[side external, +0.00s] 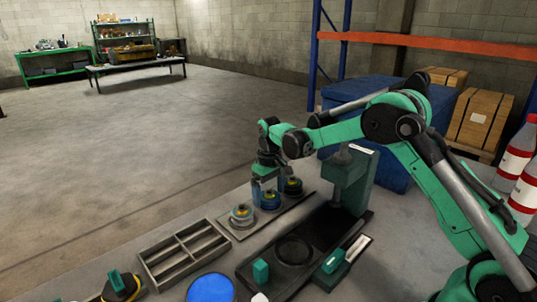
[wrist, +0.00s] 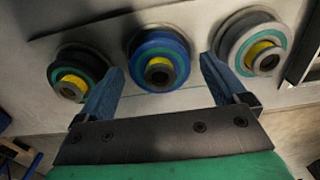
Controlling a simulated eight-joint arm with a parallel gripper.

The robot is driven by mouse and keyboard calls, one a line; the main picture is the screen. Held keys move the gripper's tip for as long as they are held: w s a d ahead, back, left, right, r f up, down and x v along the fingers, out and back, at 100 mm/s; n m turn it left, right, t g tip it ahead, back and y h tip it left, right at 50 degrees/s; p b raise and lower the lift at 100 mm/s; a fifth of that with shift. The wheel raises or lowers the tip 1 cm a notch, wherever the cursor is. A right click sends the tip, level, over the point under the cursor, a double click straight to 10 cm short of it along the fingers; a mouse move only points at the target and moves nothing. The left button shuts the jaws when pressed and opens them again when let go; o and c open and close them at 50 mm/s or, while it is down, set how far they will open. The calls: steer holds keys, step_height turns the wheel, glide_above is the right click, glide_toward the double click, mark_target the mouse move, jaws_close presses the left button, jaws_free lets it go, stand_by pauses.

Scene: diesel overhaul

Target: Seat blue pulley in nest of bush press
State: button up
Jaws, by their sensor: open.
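The blue pulley (wrist: 160,60), with a teal ring and a yellow bushing around a dark hub, sits in the middle of a row of three in the wrist view. In the side view the blue pulley (side external: 270,203) is on a flat plate. My gripper (wrist: 161,68) is open, its two blue fingers apart on either side of the blue pulley. In the side view my gripper (side external: 268,190) points down right over it; contact cannot be told. The green bush press (side external: 352,182) stands to the right, with a round dark nest (side external: 294,251) on its black base.
A grey pulley (side external: 241,215) and a dark pulley (side external: 292,187) flank the blue one closely. An empty divided tray (side external: 184,253) lies front left. A blue round dish (side external: 211,288) and small green blocks (side external: 261,271) are near the front. A blue bin (side external: 375,110) stands behind the press.

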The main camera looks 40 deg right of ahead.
steer(key=c, duration=1.1)
steer(key=shift+r, duration=2.3)
steer(key=shift+c, duration=0.2)
steer(key=s+a+r, duration=0.2)
steer(key=s+a, duration=0.2)
steer(key=s, duration=0.4)
steer(key=s+a+r, duration=0.3)
steer(key=s+a, duration=0.2)
steer(key=s, duration=0.3)
steer(key=shift+w+d+f, duration=0.15)
steer(key=shift+f, duration=1.35)
steer(key=shift+w+d+f, duration=0.1)
steer(key=shift+f, duration=1.35)
